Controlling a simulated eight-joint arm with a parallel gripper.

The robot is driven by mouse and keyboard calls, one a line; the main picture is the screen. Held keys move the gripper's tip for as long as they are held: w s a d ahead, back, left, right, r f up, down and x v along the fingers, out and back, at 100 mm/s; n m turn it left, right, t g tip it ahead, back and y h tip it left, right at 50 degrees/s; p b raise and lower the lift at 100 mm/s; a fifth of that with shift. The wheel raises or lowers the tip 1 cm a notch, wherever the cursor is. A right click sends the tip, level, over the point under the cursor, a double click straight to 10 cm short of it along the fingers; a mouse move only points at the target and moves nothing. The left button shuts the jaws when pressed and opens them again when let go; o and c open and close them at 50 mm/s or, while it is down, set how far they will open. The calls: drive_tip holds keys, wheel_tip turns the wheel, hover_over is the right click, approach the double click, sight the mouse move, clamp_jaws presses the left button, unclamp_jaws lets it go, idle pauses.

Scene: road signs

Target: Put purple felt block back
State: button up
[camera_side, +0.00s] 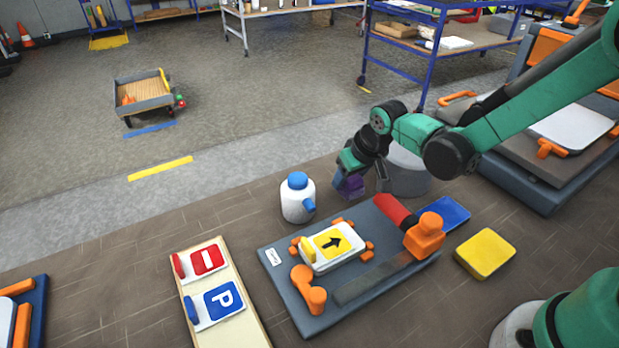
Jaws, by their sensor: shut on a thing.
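My gripper (349,172) is in the middle of the camera_side view, behind the white bottle and to its right. It is shut on the purple felt block (350,187), a small dark purple piece. The block is at the left side of a grey round container (404,172). I cannot tell whether the block touches the container or the table. Part of the block is hidden by the gripper fingers.
A white bottle with a blue cap (297,198) stands left of the gripper. In front is a grey board (287,283) with an arrow sign (333,245) and orange clamps. A blue pad (446,212) and a yellow block (485,253) lie right. A sign tray (252,330) is front left.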

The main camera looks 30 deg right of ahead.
drive_tip(key=shift+f, duration=0.35)
drive_tip(key=o, duration=1.1)
drive_tip(key=shift+r, duration=0.1)
drive_tip(key=v, duration=1.2)
drive_tip(key=s+d+t, duration=0.1)
drive_tip(key=s, duration=0.1)
drive_tip(key=s+d, duration=0.1)
drive_tip(key=s, duration=0.2)
drive_tip(key=s+d+r+t, duration=0.1)
drive_tip(key=s, duration=0.2)
drive_tip(key=shift+r+t, duration=0.1)
drive_tip(key=shift+t, duration=0.2)
